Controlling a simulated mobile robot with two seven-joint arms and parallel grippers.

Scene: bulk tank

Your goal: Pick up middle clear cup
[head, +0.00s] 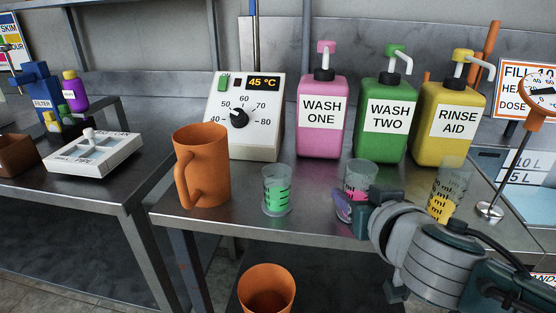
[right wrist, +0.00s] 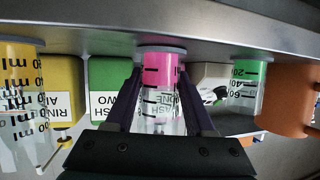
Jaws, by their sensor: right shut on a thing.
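The middle clear cup (head: 360,176) holds pink liquid and stands upright near the front of the steel table, between the green-liquid cup (head: 277,190) and the yellow-liquid cup (head: 448,190). My right gripper (head: 345,205) reaches in from the right and is shut on the middle cup. In the right wrist view, which is upside down, the two fingers lie on either side of the middle cup (right wrist: 160,75). Its base appears to be at the table surface. The gripper hides part of its lower side in the head view. My left gripper is not in view.
Behind the cups stand pink (head: 322,118), green (head: 382,120) and yellow (head: 447,125) pump bottles. An orange jug (head: 203,165) and a temperature control box (head: 243,140) stand to the left. A probe thermometer (head: 490,210) stands at right, beside the yellow-liquid cup.

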